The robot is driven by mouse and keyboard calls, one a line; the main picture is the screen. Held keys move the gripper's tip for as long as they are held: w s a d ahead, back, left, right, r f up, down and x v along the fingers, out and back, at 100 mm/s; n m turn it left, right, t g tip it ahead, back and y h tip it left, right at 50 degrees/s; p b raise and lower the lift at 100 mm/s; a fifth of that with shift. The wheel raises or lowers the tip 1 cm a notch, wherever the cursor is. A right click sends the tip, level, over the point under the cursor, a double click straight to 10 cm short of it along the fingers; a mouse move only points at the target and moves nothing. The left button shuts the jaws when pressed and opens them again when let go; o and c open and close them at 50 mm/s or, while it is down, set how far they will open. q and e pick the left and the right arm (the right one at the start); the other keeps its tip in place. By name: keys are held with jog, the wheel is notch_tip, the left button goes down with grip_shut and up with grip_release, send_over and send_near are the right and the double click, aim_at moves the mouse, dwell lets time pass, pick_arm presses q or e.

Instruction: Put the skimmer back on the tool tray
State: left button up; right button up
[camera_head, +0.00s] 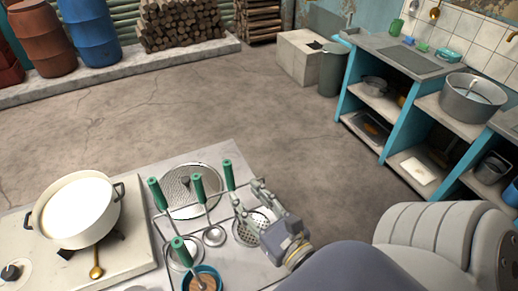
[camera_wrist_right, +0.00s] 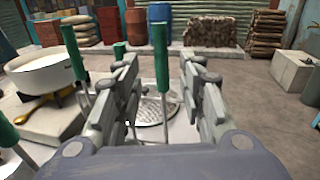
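The skimmer, with a green handle (camera_head: 228,175) and a round perforated head (camera_head: 252,229), stands with its handle raised and its head low over the light work surface (camera_head: 240,268). I cannot tell whether the head touches it. My right gripper (camera_head: 248,195) is beside the handle, fingers apart. In the right wrist view, a green handle (camera_wrist_right: 160,55), apparently the skimmer's, stands between the open fingers (camera_wrist_right: 160,90), with gaps on both sides. Its head is hidden there. A separate tool tray cannot be clearly made out. My left gripper is out of view.
Other green-handled tools (camera_head: 198,187) stand close by on the left, with a ladle bowl (camera_head: 214,236) among them. A round perforated metal plate (camera_head: 178,203) lies behind. A teal bowl (camera_head: 214,272) is in front. A pot of milk (camera_head: 75,210) sits at left. Open floor lies beyond.

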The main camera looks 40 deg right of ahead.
jog(key=shift+s+a+b, duration=0.1)
jog(key=shift+s+b, duration=0.65)
jog(key=shift+s, duration=1.1)
